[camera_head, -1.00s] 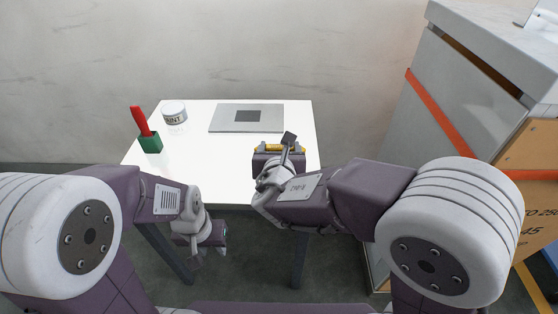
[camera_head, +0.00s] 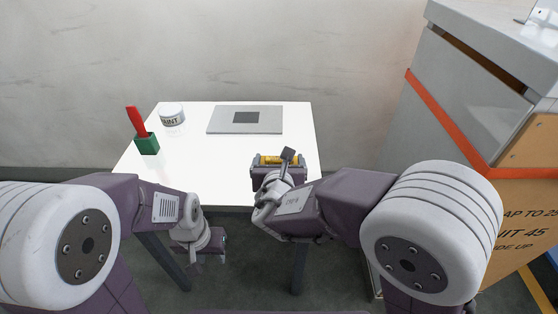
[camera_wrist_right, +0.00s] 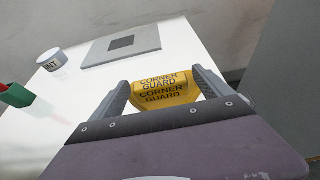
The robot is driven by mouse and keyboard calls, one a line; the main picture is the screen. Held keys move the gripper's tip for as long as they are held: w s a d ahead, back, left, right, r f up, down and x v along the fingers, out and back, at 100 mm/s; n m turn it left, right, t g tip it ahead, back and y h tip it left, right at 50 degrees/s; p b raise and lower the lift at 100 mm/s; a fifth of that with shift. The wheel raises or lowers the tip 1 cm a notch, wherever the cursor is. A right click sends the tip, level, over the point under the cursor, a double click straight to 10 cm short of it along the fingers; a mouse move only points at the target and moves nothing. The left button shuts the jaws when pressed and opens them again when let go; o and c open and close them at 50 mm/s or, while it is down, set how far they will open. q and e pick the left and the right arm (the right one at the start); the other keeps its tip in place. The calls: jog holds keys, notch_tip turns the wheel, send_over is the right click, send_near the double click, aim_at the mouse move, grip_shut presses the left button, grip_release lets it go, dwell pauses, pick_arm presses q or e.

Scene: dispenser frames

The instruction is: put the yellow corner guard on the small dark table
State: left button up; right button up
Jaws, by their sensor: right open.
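The yellow corner guard (camera_wrist_right: 165,92) lies between the two fingers of my right gripper (camera_wrist_right: 163,78) in the right wrist view. The fingers stand open on either side of it; I cannot tell whether they touch it. In the head view, the guard (camera_head: 280,160) shows as a yellow strip at my right gripper (camera_head: 279,162), over the near right part of a white table (camera_head: 215,180). My left gripper (camera_head: 217,247) hangs low in front of the table's near edge; its fingers are not clear. No small dark table is in view; the white one has dark legs.
A grey plate with a dark square (camera_head: 217,121), a paint can (camera_head: 172,114) and a green holder with a red tool (camera_head: 147,145) stand on the table. The table's middle is clear. A grey cabinet (camera_head: 403,131) with an orange stripe stands at right.

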jog(key=shift+s+r+p, duration=0.2)
jog(key=shift+r+p, duration=0.15)
jog(key=p+v, duration=0.3)
jog(key=v, duration=0.8)
jog(key=shift+s, duration=0.25)
